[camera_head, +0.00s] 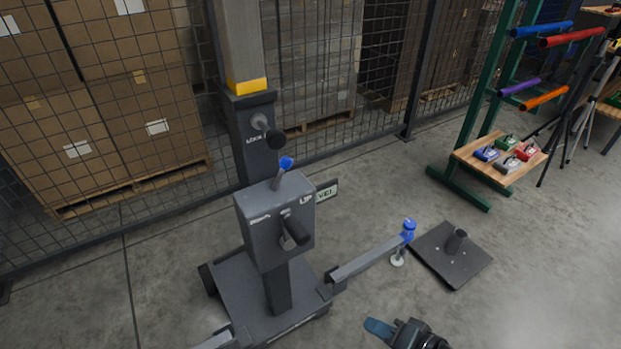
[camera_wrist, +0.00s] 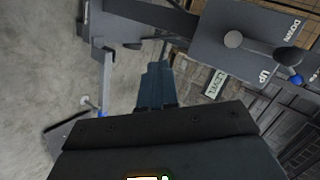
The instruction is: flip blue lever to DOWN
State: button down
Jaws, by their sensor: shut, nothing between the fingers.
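The blue lever (camera_head: 285,163) is a short grey shaft with a blue knob on top of a grey control box (camera_head: 262,235). It leans slightly to the right in the head view. In the wrist view its blue knob (camera_wrist: 296,79) shows at the right edge, nearer the UP lettering than the DOWN lettering on the box (camera_wrist: 250,18). My gripper (camera_head: 378,327) is low at the bottom of the head view, right of the box and well apart from the lever. Its fingers (camera_wrist: 155,85) are shut and empty in the wrist view.
A crank with a dark grip (camera_head: 295,230) is on the box front. A small sign (camera_head: 327,190) stands beside the box. A grey outrigger arm (camera_head: 365,262) with a blue-topped foot extends right, near a dark base plate (camera_head: 470,262). Open floor lies around my gripper.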

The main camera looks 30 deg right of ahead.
jog(key=w+d+r+m+t+y, duration=0.1)
jog(key=w+d+r+y, duration=0.1)
jog(key=w+r, duration=0.4)
jog(key=w+d+r+m+t+y+p, duration=0.1)
jog(key=w+d+r+t+y, duration=0.1)
jog(key=w+r, duration=0.4)
jog(key=w+d+r+t+y, duration=0.2)
jog(key=w+d+r+y, duration=0.2)
jog(key=w+d+r, duration=0.2)
jog(key=shift+w+m, duration=0.4)
jog(key=shift+w, duration=0.4)
jog(key=p, duration=0.2)
send_near(281, 173)
jog(key=w+d, duration=0.4)
jog(key=a, duration=0.1)
jog(key=w+a+r+p, duration=0.1)
jog(key=a, duration=0.1)
jog(key=shift+w+r+p, duration=0.25)
jog(key=shift+w+p, duration=0.15)
jog(key=shift+w+a+t, duration=0.1)
jog(key=shift+a+t, duration=0.2)
jog(key=shift+a, duration=0.25)
jog(key=shift+w+r, duration=0.1)
